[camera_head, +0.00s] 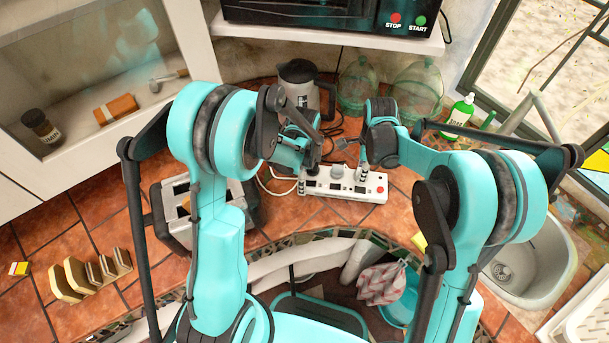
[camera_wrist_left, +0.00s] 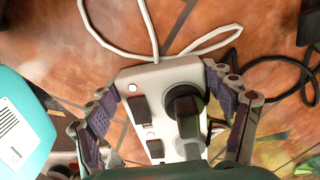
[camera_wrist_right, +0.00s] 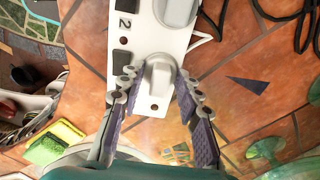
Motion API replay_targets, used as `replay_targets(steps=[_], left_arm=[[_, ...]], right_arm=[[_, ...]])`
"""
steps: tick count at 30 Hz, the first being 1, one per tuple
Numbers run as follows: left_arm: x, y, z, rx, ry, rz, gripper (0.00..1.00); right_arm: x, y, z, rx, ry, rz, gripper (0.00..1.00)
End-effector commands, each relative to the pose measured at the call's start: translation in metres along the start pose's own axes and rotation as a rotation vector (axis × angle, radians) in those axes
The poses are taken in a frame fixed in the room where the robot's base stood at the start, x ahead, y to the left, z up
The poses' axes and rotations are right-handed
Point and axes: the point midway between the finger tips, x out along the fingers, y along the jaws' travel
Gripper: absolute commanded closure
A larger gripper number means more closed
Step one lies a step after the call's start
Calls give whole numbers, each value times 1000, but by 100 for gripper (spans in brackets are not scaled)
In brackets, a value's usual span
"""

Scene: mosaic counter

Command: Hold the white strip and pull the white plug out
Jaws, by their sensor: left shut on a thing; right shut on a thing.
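The white strip (camera_head: 325,188) lies on the tiled counter, and it shows in the left wrist view (camera_wrist_left: 135,78) and right wrist view (camera_wrist_right: 143,38). My left gripper (camera_head: 306,178) has its fingers on both sides of the strip's left end, shut on it, with a dark plug (camera_wrist_left: 186,106) between them. My right gripper (camera_head: 363,172) is over the strip's right part. In the right wrist view its fingers close on the sides of the white plug (camera_wrist_right: 158,76), at the strip. I cannot tell how deep the plug sits. A larger pale plug (camera_wrist_right: 178,10) is farther along the strip.
A kettle (camera_head: 297,80) stands behind the strip, with dark cables beside it. A toaster (camera_head: 177,215) is at left. Glass jugs (camera_head: 418,85) and a green soap bottle (camera_head: 459,115) stand back right. The sink (camera_head: 530,260) is at right; the counter's curved front edge is close.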

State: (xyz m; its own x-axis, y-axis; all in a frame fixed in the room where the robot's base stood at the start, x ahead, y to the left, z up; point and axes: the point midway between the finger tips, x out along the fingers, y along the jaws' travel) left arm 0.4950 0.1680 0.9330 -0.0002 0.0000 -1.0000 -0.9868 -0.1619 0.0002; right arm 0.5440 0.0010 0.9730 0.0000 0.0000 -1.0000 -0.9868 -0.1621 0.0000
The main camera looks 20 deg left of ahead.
Motion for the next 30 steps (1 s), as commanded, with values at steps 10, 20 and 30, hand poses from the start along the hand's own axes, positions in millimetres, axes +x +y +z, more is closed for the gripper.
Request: replay_targets(steps=[10, 20, 30], left_arm=[[0, 0, 0, 0, 0, 0, 34], [0, 0, 0, 0, 0, 0, 34], [0, 0, 0, 0, 0, 0, 0]], right_arm=[[-26, 0, 0, 0, 0, 0, 97], [-45, 0, 0, 0, 0, 0, 97], [-46, 0, 0, 0, 0, 0, 97]])
